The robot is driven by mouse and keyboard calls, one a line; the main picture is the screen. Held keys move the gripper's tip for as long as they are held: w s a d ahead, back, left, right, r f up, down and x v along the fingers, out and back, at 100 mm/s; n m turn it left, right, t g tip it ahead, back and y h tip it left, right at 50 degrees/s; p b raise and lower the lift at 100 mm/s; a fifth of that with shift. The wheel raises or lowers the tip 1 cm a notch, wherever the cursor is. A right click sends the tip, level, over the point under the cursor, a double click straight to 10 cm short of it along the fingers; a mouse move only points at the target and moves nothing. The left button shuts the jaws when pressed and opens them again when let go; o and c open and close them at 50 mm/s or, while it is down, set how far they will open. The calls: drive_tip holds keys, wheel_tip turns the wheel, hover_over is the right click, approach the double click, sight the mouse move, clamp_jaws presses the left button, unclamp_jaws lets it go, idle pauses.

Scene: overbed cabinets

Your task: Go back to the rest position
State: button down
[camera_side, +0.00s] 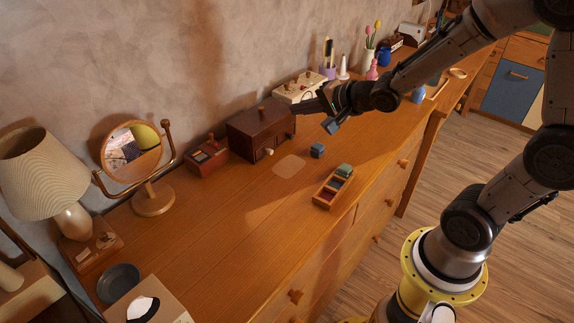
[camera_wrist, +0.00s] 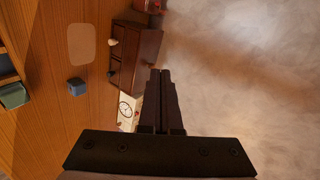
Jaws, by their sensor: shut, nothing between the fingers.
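My gripper (camera_side: 318,105) is above the back of the wooden dresser top, just right of the dark brown box. In the wrist view my gripper (camera_wrist: 160,75) is shut, with its two dark fingers side by side and nothing between them. Behind the fingertips is the dark brown box (camera_wrist: 140,55), which shows a light knob. In the side view the box (camera_side: 262,130) stands against the wall with its front drawer knobs visible. My gripper appears apart from it, though its exact height is hard to tell.
A small blue cube (camera_side: 317,151) and a divided wooden tray (camera_side: 332,190) with coloured blocks sit in front. A pale patch (camera_side: 289,166) marks the top. A cream box (camera_side: 299,88), vases and tulips (camera_side: 370,42) stand along the wall. A round mirror (camera_side: 133,152) and lamp (camera_side: 42,172) are left.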

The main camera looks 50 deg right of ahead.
drive_tip(key=s+a+r+n+h, duration=0.1)
drive_tip(key=s+a+r+n, duration=0.1)
drive_tip(key=s+r+n, duration=0.65)
drive_tip(key=s+a+f+n+g, duration=0.1)
drive_tip(key=s+f+n+g, duration=0.1)
drive_tip(key=s, duration=0.6)
drive_tip(key=s+a+f+n+g+y, duration=0.1)
drive_tip(key=s+n+g, duration=0.3)
drive_tip(key=s, duration=0.4)
drive_tip(key=shift+a+f+n, duration=0.15)
drive_tip(key=shift+f+n, duration=0.3)
drive_tip(key=shift+n, duration=0.4)
